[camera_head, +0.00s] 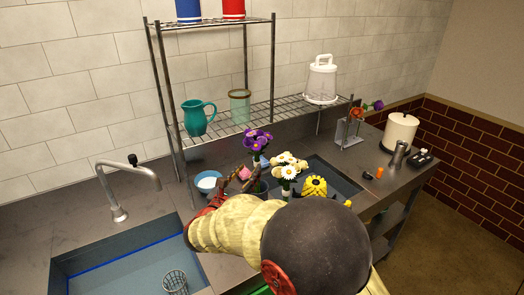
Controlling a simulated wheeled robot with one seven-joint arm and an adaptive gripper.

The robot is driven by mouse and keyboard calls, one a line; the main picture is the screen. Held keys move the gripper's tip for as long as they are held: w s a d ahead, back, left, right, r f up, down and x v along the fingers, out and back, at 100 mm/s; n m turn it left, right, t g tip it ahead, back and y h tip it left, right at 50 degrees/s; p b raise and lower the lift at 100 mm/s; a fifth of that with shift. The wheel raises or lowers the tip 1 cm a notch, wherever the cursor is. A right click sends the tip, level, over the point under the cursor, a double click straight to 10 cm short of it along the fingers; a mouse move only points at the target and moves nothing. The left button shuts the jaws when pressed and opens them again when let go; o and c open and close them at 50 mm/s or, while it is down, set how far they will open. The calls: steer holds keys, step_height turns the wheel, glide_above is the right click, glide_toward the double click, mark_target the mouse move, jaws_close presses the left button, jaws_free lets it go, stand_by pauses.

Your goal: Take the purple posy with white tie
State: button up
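The purple posy (258,139) stands upright behind the sink counter, its purple blooms in front of the wire shelf. A pale blue-white patch (263,160) shows below the blooms; I cannot tell whether it is its tie. My gripper (242,179) is just below and left of the purple posy, close to a small pink bloom (244,172). The fingers are small and partly hidden by my arm, so I cannot tell whether they are open or touch anything. The lower stems are hidden.
White daisies (289,171) and a yellow bloom (314,186) stand close on the right. A blue bowl (208,183) is left of my gripper. A wire shelf (225,124) holds a teal jug (198,117). A sink with a faucet (117,212) is left.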

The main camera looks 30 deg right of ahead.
mark_target(256, 163)
steer(key=b+x, duration=0.1)
steer(key=x, duration=0.1)
steer(key=b+x, duration=0.1)
steer(key=x, duration=0.1)
steer(key=b+x, duration=0.1)
steer(key=x, duration=0.2)
steer(key=shift+s+d+f, duration=0.1)
steer(key=shift+d+f, duration=0.05)
steer(key=shift+f, duration=0.15)
steer(key=shift+d, duration=0.1)
steer(key=shift+r, duration=0.15)
steer(key=c, duration=0.3)
jaws_close()
